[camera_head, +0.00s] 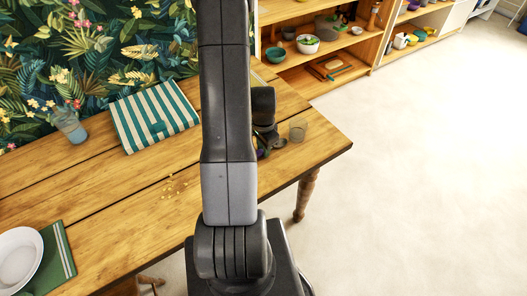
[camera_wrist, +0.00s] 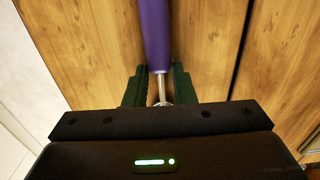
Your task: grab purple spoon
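The purple spoon (camera_wrist: 154,30) shows in the wrist view as a purple handle with a thin metal neck. It runs between the two dark green fingers of my gripper (camera_wrist: 160,74). The fingers are close together, one on each side, and seem to touch the handle near where it meets the neck. The spoon's bowl is hidden behind my gripper body. In the head view, my gripper (camera_head: 265,138) is low at the table's right end, partly hidden by my arm, with a small purple bit of the spoon (camera_head: 261,154) beside it.
A clear glass (camera_head: 298,129) stands on the wooden table (camera_head: 110,215) close to the right of my gripper. A striped cloth (camera_head: 155,115), a blue vase (camera_head: 71,127) and a white plate (camera_head: 18,258) are farther left. Shelves (camera_head: 325,70) stand behind; the floor at right is clear.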

